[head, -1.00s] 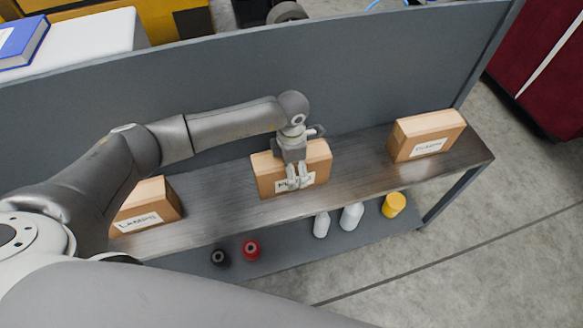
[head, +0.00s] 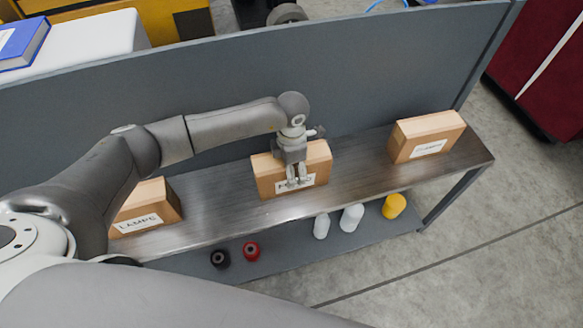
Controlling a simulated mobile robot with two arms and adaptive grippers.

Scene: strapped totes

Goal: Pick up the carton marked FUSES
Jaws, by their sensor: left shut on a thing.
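A brown carton (head: 268,175) sits in the middle of the dark shelf top (head: 225,205). Its white label is mostly hidden behind my fingers, so I cannot read the whole word. My left gripper (head: 298,180) points down over this carton and is shut on it, with the fingers in front of the label. The carton still appears to rest on the shelf. My right gripper is not in view.
A carton marked LAMPS (head: 147,207) stands at the left, partly behind my arm. Another labelled carton (head: 427,137) stands at the right. A grey back panel (head: 400,75) rises behind. Bottles (head: 352,217) and spools (head: 251,251) are on the lower shelf.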

